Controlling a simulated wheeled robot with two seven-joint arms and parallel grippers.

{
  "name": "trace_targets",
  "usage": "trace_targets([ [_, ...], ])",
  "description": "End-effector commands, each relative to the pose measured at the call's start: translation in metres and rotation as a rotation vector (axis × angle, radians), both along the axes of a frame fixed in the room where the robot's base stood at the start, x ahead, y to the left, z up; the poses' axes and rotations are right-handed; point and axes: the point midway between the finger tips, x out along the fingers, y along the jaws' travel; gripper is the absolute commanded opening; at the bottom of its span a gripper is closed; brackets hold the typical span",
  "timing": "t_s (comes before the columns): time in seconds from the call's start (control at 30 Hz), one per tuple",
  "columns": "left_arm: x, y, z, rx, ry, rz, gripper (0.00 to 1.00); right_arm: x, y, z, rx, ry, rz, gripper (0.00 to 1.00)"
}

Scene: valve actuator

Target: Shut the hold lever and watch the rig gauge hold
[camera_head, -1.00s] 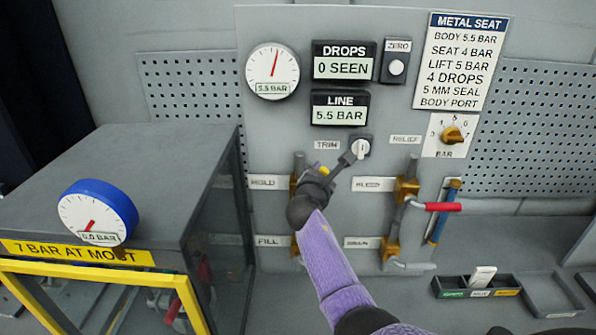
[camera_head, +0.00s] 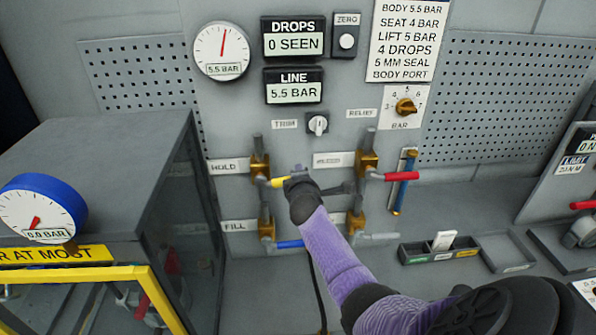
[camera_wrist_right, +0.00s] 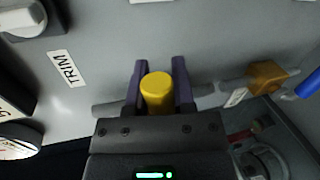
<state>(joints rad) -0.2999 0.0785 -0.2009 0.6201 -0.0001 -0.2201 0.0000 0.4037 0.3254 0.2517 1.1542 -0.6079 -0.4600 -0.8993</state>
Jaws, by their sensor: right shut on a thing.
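The hold lever (camera_head: 278,182) has a yellow grip and sticks out to the right of its brass valve (camera_head: 259,166), across the upright pipe, beside the HOLD label. My right gripper (camera_head: 296,180) is shut on this yellow grip. In the wrist view the yellow grip (camera_wrist_right: 157,92) stands between the two fingers (camera_wrist_right: 158,85). The blue-rimmed gauge (camera_head: 40,209) on the yellow-framed cabinet has its needle at lower left and seems to read 0.0 BAR. The white panel gauge (camera_head: 222,50) reads 5.5 BAR. My left gripper is not in view.
The LINE display (camera_head: 293,86) reads 5.5 BAR and the DROPS display (camera_head: 293,37) reads 0 SEEN. A red lever (camera_head: 402,176) is to the right, and a blue lever (camera_head: 290,244) is below my gripper. The TRIM knob (camera_head: 318,124) is above it. Trays (camera_head: 440,250) lie on the bench.

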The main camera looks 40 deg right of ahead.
Motion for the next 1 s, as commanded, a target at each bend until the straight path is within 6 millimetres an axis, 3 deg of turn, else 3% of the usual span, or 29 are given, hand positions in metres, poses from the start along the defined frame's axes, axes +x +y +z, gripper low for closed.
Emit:
trace_targets([
  [0.3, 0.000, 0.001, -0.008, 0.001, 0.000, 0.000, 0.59, -0.001, 0.000, -0.015, 0.107, -0.076, -0.001, 0.00],
  [0.93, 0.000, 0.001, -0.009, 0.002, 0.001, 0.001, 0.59, -0.001, 0.001, -0.019, 0.140, -0.098, 0.000, 0.00],
  [0.97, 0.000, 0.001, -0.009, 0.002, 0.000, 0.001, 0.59, -0.001, 0.001, -0.019, 0.141, -0.099, 0.000, 0.37],
  [1.0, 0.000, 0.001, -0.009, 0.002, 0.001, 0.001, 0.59, -0.001, 0.001, -0.019, 0.140, -0.098, 0.000, 0.46],
])
